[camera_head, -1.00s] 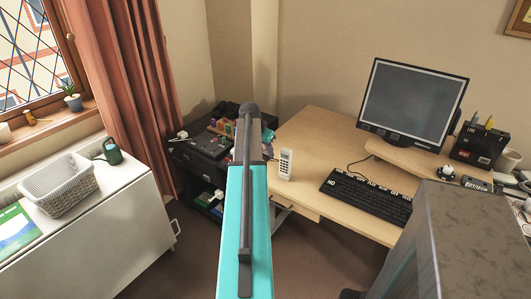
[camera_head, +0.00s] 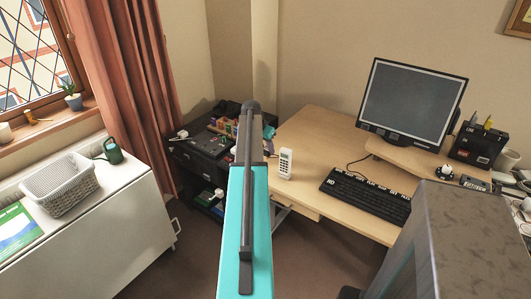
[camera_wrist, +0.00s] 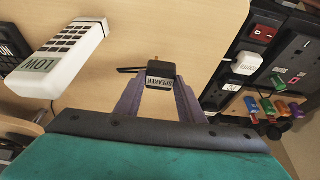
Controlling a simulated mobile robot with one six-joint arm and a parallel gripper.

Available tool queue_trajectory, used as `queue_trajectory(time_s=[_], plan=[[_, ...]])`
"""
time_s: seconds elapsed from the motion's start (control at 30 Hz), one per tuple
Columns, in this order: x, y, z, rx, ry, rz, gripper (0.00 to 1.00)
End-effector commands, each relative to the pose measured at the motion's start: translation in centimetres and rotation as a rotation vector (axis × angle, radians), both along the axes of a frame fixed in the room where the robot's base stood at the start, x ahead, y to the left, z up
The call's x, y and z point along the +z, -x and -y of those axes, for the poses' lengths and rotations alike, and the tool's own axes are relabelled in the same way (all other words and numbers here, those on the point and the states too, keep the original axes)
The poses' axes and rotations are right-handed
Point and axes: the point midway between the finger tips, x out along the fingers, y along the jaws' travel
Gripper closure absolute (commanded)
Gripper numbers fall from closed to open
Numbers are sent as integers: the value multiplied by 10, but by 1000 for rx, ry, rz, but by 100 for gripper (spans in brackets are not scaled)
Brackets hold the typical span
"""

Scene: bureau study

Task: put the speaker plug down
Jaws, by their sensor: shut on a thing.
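The speaker plug (camera_wrist: 161,74) is a small black block with a pale label reading "SPEAKER" in the wrist view. My gripper (camera_wrist: 160,84) is shut on it, with one purple-grey finger on each side. A dark cord or prong shows to the left of the plug. Behind the plug is the pale wooden desk top (camera_wrist: 195,25); I cannot tell whether the plug touches it.
A keyboard (camera_head: 367,195) and monitor (camera_head: 413,100) occupy the desk.

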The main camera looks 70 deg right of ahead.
Motion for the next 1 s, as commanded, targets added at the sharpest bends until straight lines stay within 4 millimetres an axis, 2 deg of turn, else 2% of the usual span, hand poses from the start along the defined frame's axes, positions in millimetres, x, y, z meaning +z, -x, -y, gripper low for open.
queue_trajectory(time_s=[0.3,0.77,0.8,0.9,1.0], plan=[[-25,0,0,0,0,0,84],[-30,0,0,0,0,0,84],[-30,-1,0,0,0,0,61],[-30,-1,0,0,0,0,46],[-30,-1,0,0,0,0,46]])
